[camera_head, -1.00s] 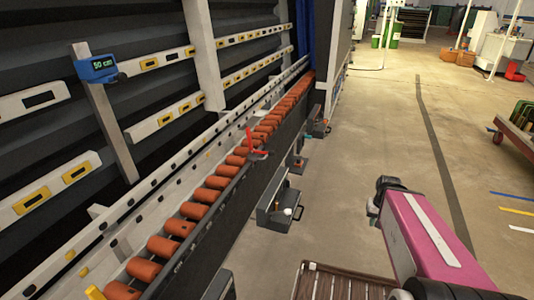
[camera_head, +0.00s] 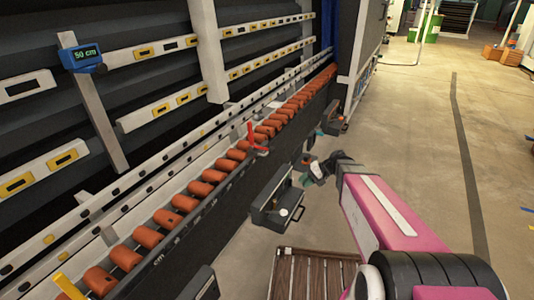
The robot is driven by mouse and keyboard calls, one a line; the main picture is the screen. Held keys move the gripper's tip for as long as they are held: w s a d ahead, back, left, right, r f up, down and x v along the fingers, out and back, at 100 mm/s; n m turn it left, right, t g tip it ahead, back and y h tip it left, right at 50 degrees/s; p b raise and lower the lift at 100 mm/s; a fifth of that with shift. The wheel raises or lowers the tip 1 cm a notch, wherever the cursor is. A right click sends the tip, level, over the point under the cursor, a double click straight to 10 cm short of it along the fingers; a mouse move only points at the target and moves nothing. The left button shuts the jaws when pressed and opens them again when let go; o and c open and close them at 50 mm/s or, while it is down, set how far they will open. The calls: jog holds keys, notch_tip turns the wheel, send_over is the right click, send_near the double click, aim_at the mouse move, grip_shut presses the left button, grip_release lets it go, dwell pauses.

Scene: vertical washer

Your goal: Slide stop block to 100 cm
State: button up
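A blue readout box (camera_head: 82,57) on a grey upright post at the upper left shows "50 cm". A small red upright piece with a flat foot (camera_head: 254,140) sits on the front edge of the orange roller track (camera_head: 207,175); it may be the stop block, but I cannot tell. A yellow piece (camera_head: 68,286) stands at the near end of the track, cut by the picture's lower edge. My gripper (camera_head: 318,170) is at the end of my pink arm, to the right of the track and apart from the red piece. Its fingers are too small to read.
A dark grey box with a white round part (camera_head: 276,200) hangs on the track's front side, close to my gripper. A brown slatted platform (camera_head: 312,275) is at the bottom. The concrete floor to the right is open. White rails with yellow inserts line the dark machine wall.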

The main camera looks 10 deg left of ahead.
jog(key=w+a+r+y, duration=0.2)
jog(key=w+a+y, duration=0.2)
jog(key=w, duration=0.2)
jog(key=y, duration=0.5)
send_near(260, 153)
jog(key=a, duration=0.2)
jog(key=a+r, duration=0.1)
jog(key=a, duration=0.3)
jog(key=shift+a+r, duration=0.1)
jog(key=shift+r, duration=0.15)
grip_shut()
